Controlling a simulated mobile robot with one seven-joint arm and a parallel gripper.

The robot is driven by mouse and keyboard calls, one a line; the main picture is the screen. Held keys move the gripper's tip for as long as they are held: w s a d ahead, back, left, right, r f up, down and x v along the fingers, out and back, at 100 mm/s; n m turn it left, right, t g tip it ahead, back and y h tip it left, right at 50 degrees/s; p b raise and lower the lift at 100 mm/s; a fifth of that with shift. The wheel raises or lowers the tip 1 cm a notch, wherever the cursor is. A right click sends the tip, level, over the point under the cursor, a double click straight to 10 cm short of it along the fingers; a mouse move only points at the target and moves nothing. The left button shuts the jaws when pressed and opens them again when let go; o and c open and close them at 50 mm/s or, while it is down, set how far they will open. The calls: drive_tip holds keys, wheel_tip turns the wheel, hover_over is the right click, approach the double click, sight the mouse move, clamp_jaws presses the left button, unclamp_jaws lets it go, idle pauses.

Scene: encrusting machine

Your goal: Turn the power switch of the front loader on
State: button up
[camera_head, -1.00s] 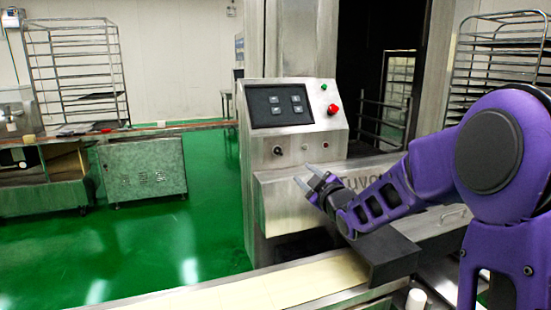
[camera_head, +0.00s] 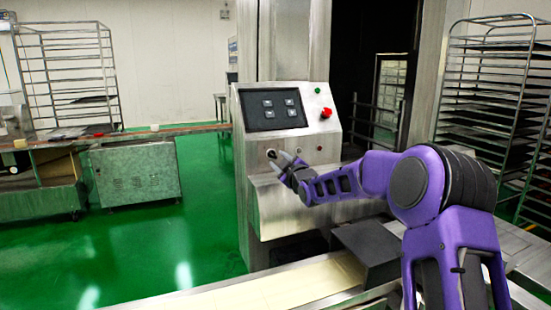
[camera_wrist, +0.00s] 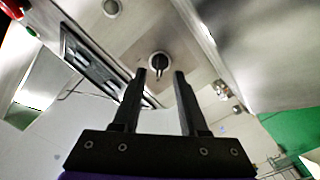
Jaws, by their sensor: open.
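The power switch is a dark rotary knob (camera_head: 271,153) at the lower left of the machine's sloped control panel (camera_head: 310,140). In the wrist view the knob (camera_wrist: 159,62) shows just beyond the fingertips, roughly centred between them, with its handle pointing toward my gripper. My gripper (camera_head: 277,160) is open and empty, close in front of the panel. In the wrist view both fingers of my gripper (camera_wrist: 160,73) stand apart. I cannot tell from the head view whether a fingertip touches the knob.
The panel also carries a dark screen (camera_head: 272,109), a red button (camera_head: 326,113) and a green button (camera_head: 317,90). A metal ledge (camera_head: 290,202) juts out below the panel. A cream conveyor belt (camera_head: 270,292) runs along the front. Racks stand at left and right.

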sight(274, 156)
drive_tip(key=shift+x, duration=1.7)
clamp_jaws()
